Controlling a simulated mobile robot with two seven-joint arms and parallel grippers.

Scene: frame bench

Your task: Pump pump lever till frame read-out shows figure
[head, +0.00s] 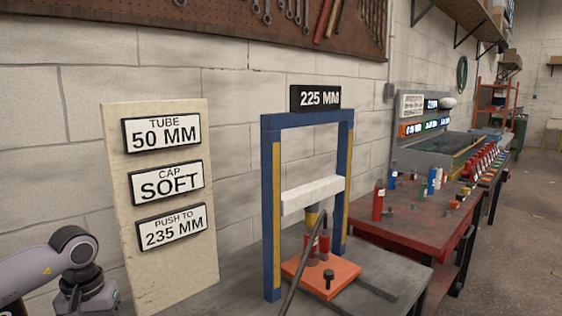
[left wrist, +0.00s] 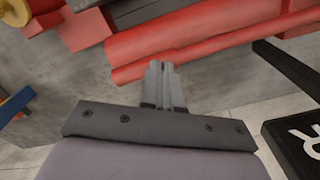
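The blue press frame (head: 268,200) stands on the grey bench, and its read-out (head: 315,97) shows 225 MM. A white crossbeam (head: 312,194) spans it above a red jack (head: 324,240) on an orange base plate (head: 340,272). The dark pump lever (head: 291,288) slants down from the jack toward the bottom edge. A board (head: 110,200) reads TUBE 50 MM, CAP SOFT, PUSH TO 235 MM. In the left wrist view, my left gripper (left wrist: 165,82) has its fingers together with nothing visible between them; red cylinders (left wrist: 200,42) lie beyond. My right gripper is in neither view.
A red bench (head: 390,232) with several bottles stands to the right of the press. Tools hang on a pegboard (head: 240,10) above. In the left wrist view, a dark bar (left wrist: 288,72) and a lettered dark plate (left wrist: 297,140) lie right of the fingers.

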